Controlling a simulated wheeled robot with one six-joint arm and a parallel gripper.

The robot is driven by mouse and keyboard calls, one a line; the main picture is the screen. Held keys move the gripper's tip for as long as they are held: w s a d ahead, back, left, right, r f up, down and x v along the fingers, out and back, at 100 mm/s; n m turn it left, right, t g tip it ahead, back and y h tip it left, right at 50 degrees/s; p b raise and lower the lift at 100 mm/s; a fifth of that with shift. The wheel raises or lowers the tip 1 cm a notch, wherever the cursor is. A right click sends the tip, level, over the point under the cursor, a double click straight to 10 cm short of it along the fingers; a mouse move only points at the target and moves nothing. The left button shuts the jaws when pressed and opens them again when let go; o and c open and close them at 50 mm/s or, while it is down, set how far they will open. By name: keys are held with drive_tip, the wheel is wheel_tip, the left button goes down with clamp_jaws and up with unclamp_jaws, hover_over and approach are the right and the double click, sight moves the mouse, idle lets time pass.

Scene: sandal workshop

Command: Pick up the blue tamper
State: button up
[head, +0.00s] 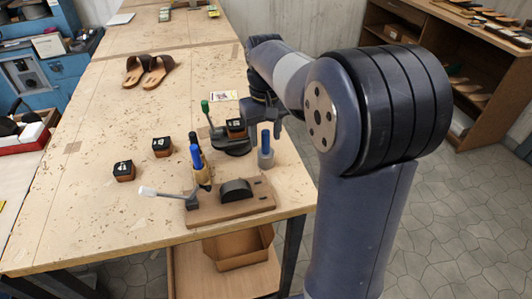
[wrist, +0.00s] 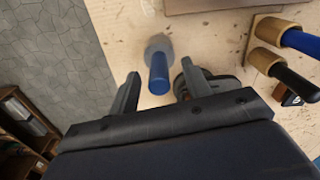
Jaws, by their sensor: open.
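The blue tamper (head: 266,152) stands upright near the right edge of the workbench, with a blue handle on a grey round base. In the wrist view the tamper (wrist: 158,72) shows from above, between the finger ends, its base partly hidden behind the handle. My gripper (head: 268,110) is above the bench near the tamper in the head view. In the wrist view my gripper (wrist: 160,82) has its two fingers spread apart, one on each side of the handle, with nothing clamped. I cannot tell how far the fingertips are above the handle top.
A black round press with a green-knobbed lever (head: 210,116) stands just left of the tamper. A wooden holder with blue- and black-handled tools (head: 203,176) and a wooden board with a black half-round (head: 236,191) are in front. Sandals (head: 150,69) lie farther back.

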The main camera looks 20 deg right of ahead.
sight(266, 142)
drive_tip(key=shift+w+f, duration=0.1)
drive_tip(key=shift+f, duration=1.4)
drive_tip(key=shift+c, duration=0.4)
drive_tip(key=shift+r, duration=0.1)
clamp_jaws()
